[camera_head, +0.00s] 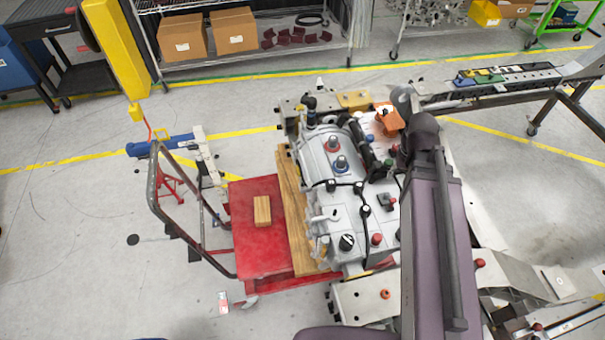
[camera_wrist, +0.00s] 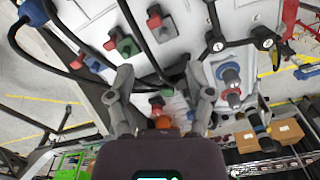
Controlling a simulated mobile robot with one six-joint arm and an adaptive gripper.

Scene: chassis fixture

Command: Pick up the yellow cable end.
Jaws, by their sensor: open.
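A small orange-red part (camera_wrist: 163,122) shows low between the fingers, near the palm, and nothing is visibly clamped. A red plug (camera_wrist: 157,104) lies just above it. In the head view an orange part (camera_head: 388,119) sits on the back of the chassis unit (camera_head: 333,220), close to my arm. My arm covers the unit's right side, and my gripper is hidden there.
Red, green and blue plugs and black cables crowd the unit. A red cart (camera_head: 262,250) with a wooden block (camera_head: 262,211) stands at left. A rail with coloured parts (camera_head: 505,78) runs behind at right. A shelf with cardboard boxes (camera_head: 183,38) stands at the back.

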